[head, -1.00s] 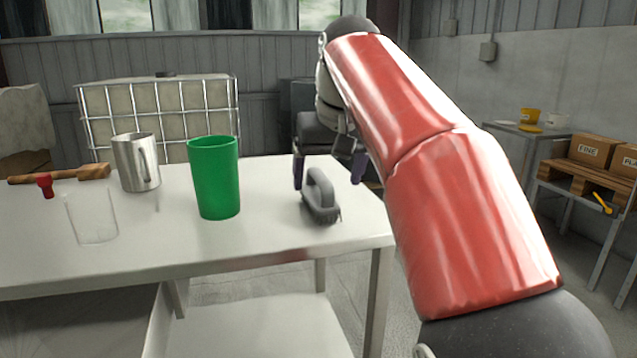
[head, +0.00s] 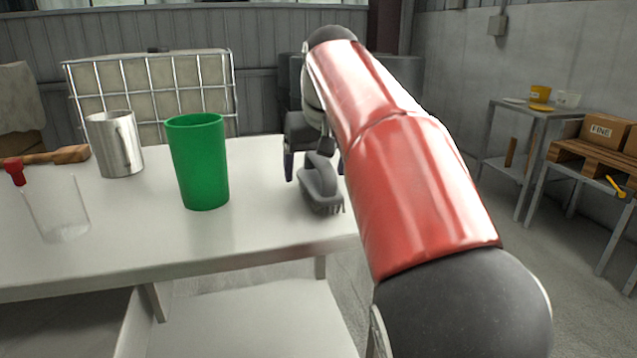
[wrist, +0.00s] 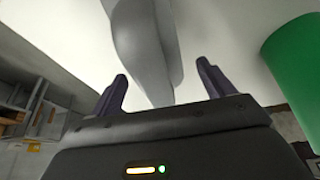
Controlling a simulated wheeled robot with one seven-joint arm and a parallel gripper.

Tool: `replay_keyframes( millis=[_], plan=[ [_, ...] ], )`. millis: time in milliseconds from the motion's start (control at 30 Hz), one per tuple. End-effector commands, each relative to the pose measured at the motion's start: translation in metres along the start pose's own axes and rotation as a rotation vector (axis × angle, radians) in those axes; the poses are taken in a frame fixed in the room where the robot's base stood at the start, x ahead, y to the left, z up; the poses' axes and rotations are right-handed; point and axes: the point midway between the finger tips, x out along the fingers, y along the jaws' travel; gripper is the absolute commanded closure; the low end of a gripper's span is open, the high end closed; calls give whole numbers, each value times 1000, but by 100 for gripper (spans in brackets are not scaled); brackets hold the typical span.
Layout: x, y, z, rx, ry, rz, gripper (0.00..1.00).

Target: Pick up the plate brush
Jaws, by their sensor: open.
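The plate brush (head: 320,188) is grey with a raised handle and dark bristles. It stands bristles down near the right end of the white table (head: 120,250). My gripper (head: 314,168) is open just behind the brush, with a finger on each side of it in the head view. In the wrist view the brush (wrist: 145,45) shows as a grey shape ahead, with its lower end reaching between the two open fingers (wrist: 160,90). I cannot tell whether any finger touches it.
A green cup (head: 198,165) stands left of the brush; it also shows in the wrist view (wrist: 295,70). Farther left are a metal jug (head: 115,148), a clear beaker (head: 58,210) and a wooden-handled tool (head: 60,155). Clear tabletop lies between cup and brush.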

Motion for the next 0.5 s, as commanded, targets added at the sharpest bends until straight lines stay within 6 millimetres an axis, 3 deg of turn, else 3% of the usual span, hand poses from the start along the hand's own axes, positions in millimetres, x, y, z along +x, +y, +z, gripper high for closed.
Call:
replay_keyframes(
  millis=[300, 500],
  plan=[
    [5, 0, 0, 0, 2, 0, 21],
    [5, 0, 0, 0, 1, 0, 47]
  ],
)
